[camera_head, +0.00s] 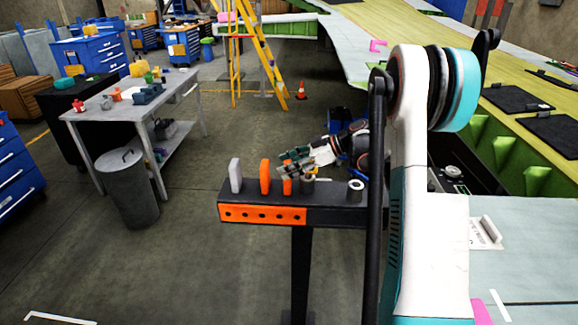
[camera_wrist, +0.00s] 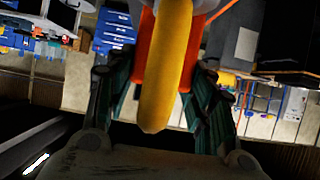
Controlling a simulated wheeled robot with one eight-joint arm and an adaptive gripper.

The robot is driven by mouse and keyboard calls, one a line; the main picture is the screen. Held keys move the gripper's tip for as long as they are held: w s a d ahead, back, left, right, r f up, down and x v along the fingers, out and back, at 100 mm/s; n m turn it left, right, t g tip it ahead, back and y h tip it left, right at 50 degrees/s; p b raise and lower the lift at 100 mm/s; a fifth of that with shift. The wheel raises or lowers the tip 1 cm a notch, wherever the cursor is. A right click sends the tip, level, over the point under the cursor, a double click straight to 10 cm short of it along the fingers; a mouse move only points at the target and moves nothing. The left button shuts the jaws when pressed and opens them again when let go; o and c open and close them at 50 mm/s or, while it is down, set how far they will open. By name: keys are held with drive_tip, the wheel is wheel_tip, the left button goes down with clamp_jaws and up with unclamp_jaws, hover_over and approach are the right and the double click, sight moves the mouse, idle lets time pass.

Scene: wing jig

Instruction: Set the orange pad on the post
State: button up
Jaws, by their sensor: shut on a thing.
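A narrow orange pad (camera_head: 287,186) stands upright at my gripper (camera_head: 284,172) in the head view, partly covered by the fingers. In the wrist view, orange shows between the fingers (camera_wrist: 160,105), behind a rounded yellow bar (camera_wrist: 166,70) that may be the pad's near edge. My gripper is shut on the orange pad. A second orange pad (camera_head: 265,178) stands upright just left of it. Two short grey cylindrical posts stand to the right: one (camera_head: 308,185) close beside the gripper, one (camera_head: 355,191) farther right with a dark open top. Whether the pad touches the stand is hidden.
A grey upright pad (camera_head: 235,175) stands at the left end of the dark stand (camera_head: 262,214), which has an orange front with holes. My arm covers the stand's right end. A grey worktable (camera_head: 110,108), bin (camera_head: 128,190) and yellow ladder (camera_head: 257,50) stand farther away.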

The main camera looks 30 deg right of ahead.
drive_tip(key=shift+f, duration=0.1)
drive_tip(key=o, duration=1.4)
drive_tip(key=shift+d+r, duration=0.15)
drive_tip(key=shift+r, duration=0.1)
drive_tip(key=p+v, duration=0.2)
drive_tip(key=v, duration=0.9)
drive_tip(key=shift+s+d+r, duration=0.1)
drive_tip(key=shift+s+d, duration=0.1)
drive_tip(key=shift+d, duration=0.05)
